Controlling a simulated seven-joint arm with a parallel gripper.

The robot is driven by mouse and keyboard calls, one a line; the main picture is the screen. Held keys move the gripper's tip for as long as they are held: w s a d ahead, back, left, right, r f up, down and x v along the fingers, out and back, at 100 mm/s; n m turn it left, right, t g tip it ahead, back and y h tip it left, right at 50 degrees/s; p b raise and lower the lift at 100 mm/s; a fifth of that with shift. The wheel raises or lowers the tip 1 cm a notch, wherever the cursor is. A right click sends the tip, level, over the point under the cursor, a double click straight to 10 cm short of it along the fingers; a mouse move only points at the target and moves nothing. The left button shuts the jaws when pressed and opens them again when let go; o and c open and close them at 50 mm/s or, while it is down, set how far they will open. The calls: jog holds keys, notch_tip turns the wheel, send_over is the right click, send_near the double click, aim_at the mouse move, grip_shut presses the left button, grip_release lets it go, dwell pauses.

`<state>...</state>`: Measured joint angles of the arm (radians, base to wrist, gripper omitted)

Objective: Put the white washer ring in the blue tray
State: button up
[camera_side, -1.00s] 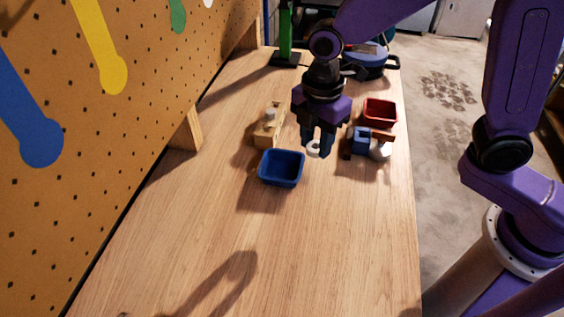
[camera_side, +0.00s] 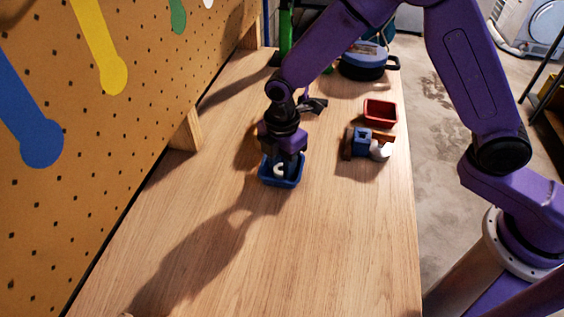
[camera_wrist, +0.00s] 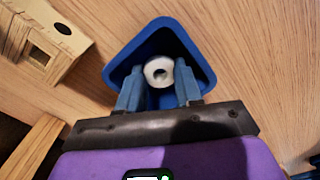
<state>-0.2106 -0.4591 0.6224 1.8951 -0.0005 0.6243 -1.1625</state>
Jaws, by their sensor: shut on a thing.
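The white washer ring (camera_wrist: 159,72) is held between the two blue fingertips of my gripper (camera_wrist: 160,88) in the wrist view. In the side view the ring (camera_side: 279,170) shows below my gripper (camera_side: 281,166), within the outline of the blue tray (camera_side: 283,184). The tray also shows in the wrist view (camera_wrist: 160,30), with its walls around the ring and fingertips. My gripper is shut on the ring and points down at the tray. I cannot tell whether the ring touches the tray floor.
A wooden block with a hole (camera_wrist: 40,40) stands left of the tray. A red tray (camera_side: 380,111) and a blue block (camera_side: 361,141) with a white round piece (camera_side: 380,151) are to the right. The front of the wooden table (camera_side: 330,250) is clear.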

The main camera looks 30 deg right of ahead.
jog(key=shift+f, duration=0.25)
jog(key=o, duration=0.8)
jog(key=shift+r, duration=0.1)
notch_tip(320, 180, up, 12)
jog(key=shift+r, duration=0.15)
jog(key=s+d+m, duration=0.4)
jog(key=s+d, duration=0.6)
jog(key=s, duration=0.3)
jog(key=s+d+r+m, duration=0.1)
jog(key=s+d+m, duration=0.3)
jog(key=s+d, duration=0.6)
jog(key=s, duration=0.2)
jog(key=shift+s+d, duration=0.25)
jog(key=shift+s, duration=0.15)
